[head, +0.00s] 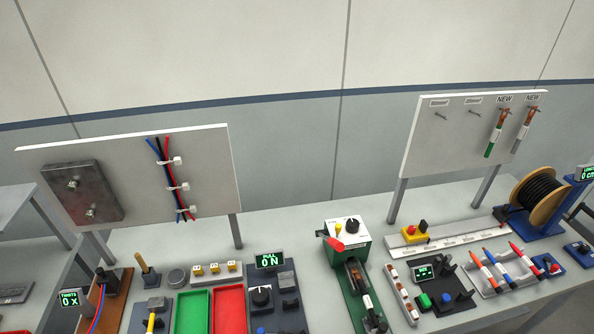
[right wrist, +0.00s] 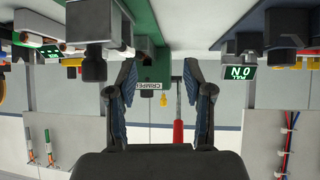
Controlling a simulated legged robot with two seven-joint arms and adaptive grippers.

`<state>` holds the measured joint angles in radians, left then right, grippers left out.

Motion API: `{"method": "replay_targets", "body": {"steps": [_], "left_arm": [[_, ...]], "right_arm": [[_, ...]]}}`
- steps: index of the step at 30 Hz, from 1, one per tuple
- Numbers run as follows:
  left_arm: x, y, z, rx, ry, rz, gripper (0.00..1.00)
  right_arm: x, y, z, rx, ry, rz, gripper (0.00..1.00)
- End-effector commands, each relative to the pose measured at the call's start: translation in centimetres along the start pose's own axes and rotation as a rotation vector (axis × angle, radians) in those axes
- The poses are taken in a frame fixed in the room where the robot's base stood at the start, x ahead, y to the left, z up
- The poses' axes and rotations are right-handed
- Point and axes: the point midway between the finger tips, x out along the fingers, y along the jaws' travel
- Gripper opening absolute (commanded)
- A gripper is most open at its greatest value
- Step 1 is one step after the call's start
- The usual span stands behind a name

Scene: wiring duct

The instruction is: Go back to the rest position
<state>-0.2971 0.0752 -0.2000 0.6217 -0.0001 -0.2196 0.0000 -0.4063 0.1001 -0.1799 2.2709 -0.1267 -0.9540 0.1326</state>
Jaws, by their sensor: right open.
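My right gripper (right wrist: 163,95) shows only in the right wrist view. Its two dark fingers are wide apart with nothing between them. That view is upside down. The green crimper box (right wrist: 152,72), with a label that reads "CRIMPER", and its red handle (right wrist: 178,135) appear beyond the fingers, apart from them as far as I can tell. In the head view the same green crimper (head: 347,238) stands on the bench (head: 290,227) with its red handle pointing left. Neither gripper shows in the head view, and my left gripper is in neither view.
A left board (head: 110,165) carries a grey box and bundled cables. A right board (head: 425,155) holds two cables under "NEW" labels. Green (head: 191,316) and red (head: 229,312) trays, a cable spool (head: 540,195) and several pens crowd the bench. The wall behind is bare.

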Motion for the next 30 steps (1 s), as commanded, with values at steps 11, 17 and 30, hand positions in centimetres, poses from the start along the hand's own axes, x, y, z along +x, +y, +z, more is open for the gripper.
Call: {"method": "replay_targets", "body": {"steps": [11,17,30], "left_arm": [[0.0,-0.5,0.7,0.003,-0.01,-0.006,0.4],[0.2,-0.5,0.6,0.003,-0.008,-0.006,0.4],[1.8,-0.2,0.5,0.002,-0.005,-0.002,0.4]], "right_arm": [[-7.1,1.1,9.7,-0.043,-0.453,-0.025,0.51],[-8.7,1.0,13.8,-0.066,-0.613,-0.051,0.51],[1.9,0.1,26.2,-0.071,-0.67,-0.06,0.51]]}}
